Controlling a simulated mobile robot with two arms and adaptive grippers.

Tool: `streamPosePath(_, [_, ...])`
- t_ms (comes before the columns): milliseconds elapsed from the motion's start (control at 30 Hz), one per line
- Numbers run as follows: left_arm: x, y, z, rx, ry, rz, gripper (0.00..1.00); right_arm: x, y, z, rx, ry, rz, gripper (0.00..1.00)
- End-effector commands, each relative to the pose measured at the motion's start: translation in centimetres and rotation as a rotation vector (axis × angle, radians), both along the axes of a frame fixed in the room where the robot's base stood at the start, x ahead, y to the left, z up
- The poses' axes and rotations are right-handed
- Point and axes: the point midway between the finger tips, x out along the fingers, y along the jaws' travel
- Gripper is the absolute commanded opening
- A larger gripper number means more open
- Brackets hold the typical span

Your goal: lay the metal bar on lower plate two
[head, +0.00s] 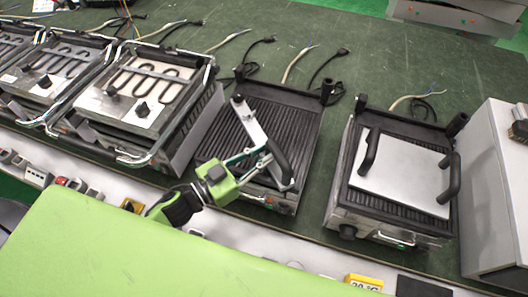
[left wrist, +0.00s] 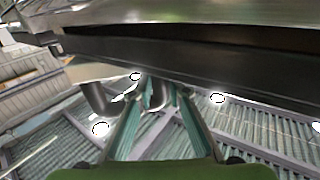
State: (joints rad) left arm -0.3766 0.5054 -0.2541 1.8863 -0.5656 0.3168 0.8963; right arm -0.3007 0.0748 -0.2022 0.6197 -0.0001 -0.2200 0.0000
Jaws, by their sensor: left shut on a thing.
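My left gripper (head: 264,153) is shut on a black handle of the silver metal bar (head: 250,122). The bar is seen nearly edge-on, tilted, over the ribbed black lower plate (head: 293,112) of the middle grill. I cannot tell whether it touches that plate. In the left wrist view the bar (left wrist: 190,55) spans the top, with a curved handle between my fingers (left wrist: 160,100). Another silver plate with two black handles (head: 398,174) lies flat on the right grill's ribbed plate (head: 388,218). No label shows which plate is number two. My right gripper is not in view.
Grills with exposed heating coils (head: 140,92) stand at the left. A grey box (head: 497,180) stands at the far right. Loose cables lie behind the grills on the green table (head: 380,65). A yellow display (head: 364,283) sits at the front edge.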

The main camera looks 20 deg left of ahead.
Motion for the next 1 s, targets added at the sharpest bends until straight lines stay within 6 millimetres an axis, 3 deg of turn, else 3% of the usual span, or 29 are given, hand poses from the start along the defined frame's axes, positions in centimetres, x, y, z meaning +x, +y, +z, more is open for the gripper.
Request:
streamPosePath(200, [0.0, 0.0, -0.2, 0.0, -0.002, -0.001, 0.0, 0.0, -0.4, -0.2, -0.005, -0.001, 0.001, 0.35])
streamPosePath(233, [0.0, 0.0, -0.2, 0.0, 0.0, 0.0, 0.24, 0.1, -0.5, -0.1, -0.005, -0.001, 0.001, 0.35])
streamPosePath(267, [0.0, 0.0, -0.2, 0.0, 0.0, 0.0, 0.32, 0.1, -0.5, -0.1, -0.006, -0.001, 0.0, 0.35])
streamPosePath(300, [0.0, 0.0, -0.2, 0.0, 0.0, 0.0, 0.33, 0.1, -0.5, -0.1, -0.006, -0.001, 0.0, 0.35])
streamPosePath(667, [0.0, 0.0, 0.1, 0.0, 0.0, 0.0, 0.33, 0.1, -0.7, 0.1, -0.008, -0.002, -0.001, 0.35])
streamPosePath(1000, [-4.5, 3.2, -0.4, 0.001, 0.007, 0.0, 0.33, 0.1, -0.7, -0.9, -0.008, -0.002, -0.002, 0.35])
